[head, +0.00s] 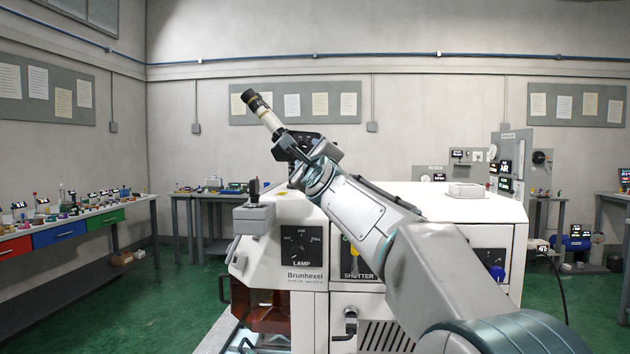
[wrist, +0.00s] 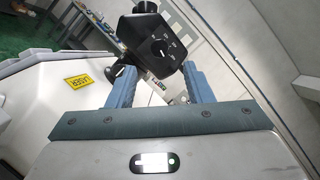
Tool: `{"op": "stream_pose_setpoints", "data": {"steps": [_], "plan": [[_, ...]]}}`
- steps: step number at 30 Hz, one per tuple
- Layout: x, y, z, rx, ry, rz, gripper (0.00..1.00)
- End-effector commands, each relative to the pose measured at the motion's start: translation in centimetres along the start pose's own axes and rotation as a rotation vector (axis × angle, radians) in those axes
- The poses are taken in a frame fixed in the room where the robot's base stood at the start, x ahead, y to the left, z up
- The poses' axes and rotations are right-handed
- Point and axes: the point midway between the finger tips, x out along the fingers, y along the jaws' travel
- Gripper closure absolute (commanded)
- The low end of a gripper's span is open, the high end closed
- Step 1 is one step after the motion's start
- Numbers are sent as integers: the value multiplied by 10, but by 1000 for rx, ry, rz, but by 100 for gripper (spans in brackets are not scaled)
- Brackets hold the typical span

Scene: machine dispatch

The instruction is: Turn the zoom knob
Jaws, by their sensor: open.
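A black microscope head (wrist: 148,27) shows in the wrist view, with a round dial knob (wrist: 160,47) on its face. The dial has a white pointer and small marks around it; its label is too small to read, so I cannot tell for sure that it is the zoom knob. A smaller black knob (wrist: 118,78) sticks out at the lower left. My gripper (wrist: 160,70) is open, its two blue fingers reaching toward the head's lower side, with nothing visibly held. In the head view, the black head (head: 316,141) is partly hidden by my arm, below a tilted eyepiece tube (head: 266,112).
The white machine (head: 262,297) has a LAMP dial (head: 299,247) and a SHUTTER panel (head: 359,262) partly behind my arm. A grey box with a black joystick (head: 254,217) sits at its left corner. A yellow laser label (wrist: 78,81) is on the white top. Benches stand left and right.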

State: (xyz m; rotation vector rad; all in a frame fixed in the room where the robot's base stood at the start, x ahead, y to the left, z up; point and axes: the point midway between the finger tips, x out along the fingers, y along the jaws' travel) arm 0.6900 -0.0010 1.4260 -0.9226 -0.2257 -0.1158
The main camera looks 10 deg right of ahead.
Motion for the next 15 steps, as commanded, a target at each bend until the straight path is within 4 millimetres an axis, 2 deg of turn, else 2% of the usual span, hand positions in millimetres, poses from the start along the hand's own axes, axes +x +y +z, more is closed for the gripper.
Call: {"op": "stream_pose_setpoints", "data": {"steps": [1,7,15], "plan": [[-11,4,-4,-3,0,-3,54],[-38,4,-3,-2,0,-3,54],[-60,2,-1,0,-1,0,54]]}}
